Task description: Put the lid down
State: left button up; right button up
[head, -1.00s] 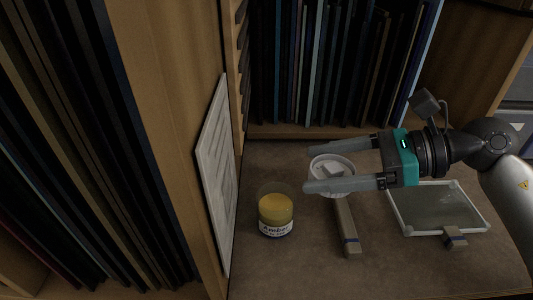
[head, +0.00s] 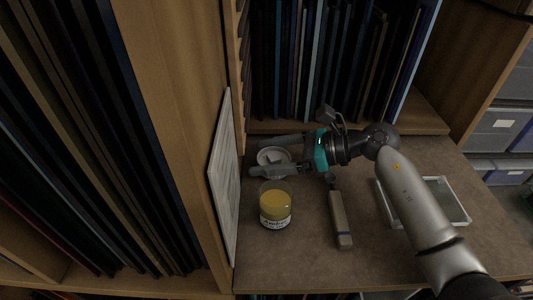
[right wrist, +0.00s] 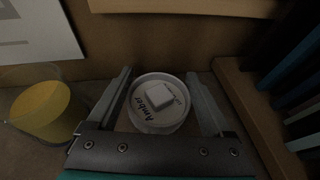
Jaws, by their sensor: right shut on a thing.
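The lid (head: 267,158) is a round white cap with a raised square knob and "Amber" lettering, which shows in the right wrist view (right wrist: 148,118). My right gripper (head: 258,157) is shut on it, with one finger on each side. The lid is level, knob up, at the back left of the table, behind the jar; whether it touches the table I cannot tell. The glass jar (head: 275,208) of amber paint stands upright and uncovered in front of the gripper. It also shows at the left of the right wrist view (right wrist: 45,108). My left gripper is not in view.
A long grey-brown tool (head: 339,218) lies right of the jar. A framed glass panel (head: 446,200) lies farther right, partly behind my right arm. A white sheet (head: 224,175) stands against the left wall. Shelves of upright panels (head: 340,60) close off the back. The front table is clear.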

jog(key=shift+w+a+f+p, duration=0.1)
jog(key=shift+f+p, duration=0.2)
jog(key=shift+f, duration=0.2)
jog(key=shift+f, duration=0.15)
jog(key=o, duration=0.9)
jog(key=shift+b, duration=0.3)
jog(key=shift+c, duration=0.2)
jog(key=shift+o, duration=1.1)
